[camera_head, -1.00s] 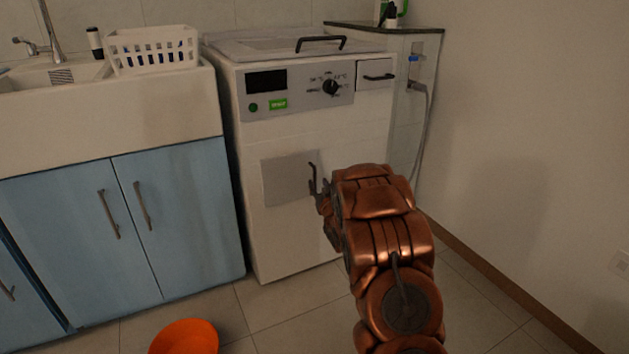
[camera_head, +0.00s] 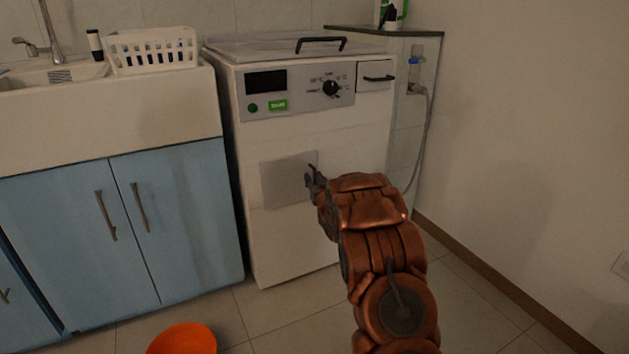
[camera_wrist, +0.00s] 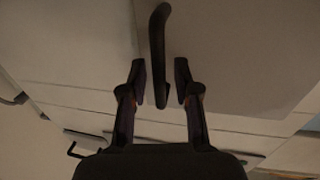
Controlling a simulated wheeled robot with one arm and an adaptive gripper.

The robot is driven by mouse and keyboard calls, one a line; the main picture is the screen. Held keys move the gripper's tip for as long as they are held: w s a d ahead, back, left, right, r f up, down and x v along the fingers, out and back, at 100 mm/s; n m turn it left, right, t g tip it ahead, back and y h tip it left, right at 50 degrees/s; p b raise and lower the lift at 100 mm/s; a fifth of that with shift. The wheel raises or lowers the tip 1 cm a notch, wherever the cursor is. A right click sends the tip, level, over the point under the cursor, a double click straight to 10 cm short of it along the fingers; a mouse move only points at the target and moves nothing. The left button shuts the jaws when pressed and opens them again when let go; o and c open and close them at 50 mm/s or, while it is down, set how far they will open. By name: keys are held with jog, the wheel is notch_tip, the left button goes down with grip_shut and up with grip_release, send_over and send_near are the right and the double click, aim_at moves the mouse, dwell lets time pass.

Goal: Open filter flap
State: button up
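The filter flap (camera_head: 285,184) is a light grey square panel on the lower front of the white washing machine (camera_head: 330,225). It looks flush with the front. Its dark handle (camera_wrist: 160,50) is a curved bar in the wrist view. My gripper (camera_wrist: 161,82) is open there, with one finger on each side of the handle's lower end. Small gaps show between fingers and handle. In the head view my gripper (camera_head: 316,184) is at the flap's right edge, and the handle can hardly be told apart from the dark fingers.
Blue cabinets (camera_head: 180,225) under a sink stand left of the machine. An orange bowl (camera_head: 183,338) is on the floor at the front. A wall (camera_head: 530,130) and a hose (camera_head: 425,140) are to the right. The tiled floor before the machine is otherwise clear.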

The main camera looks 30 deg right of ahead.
grip_shut()
jog(key=shift+s, duration=0.1)
dwell(0.4)
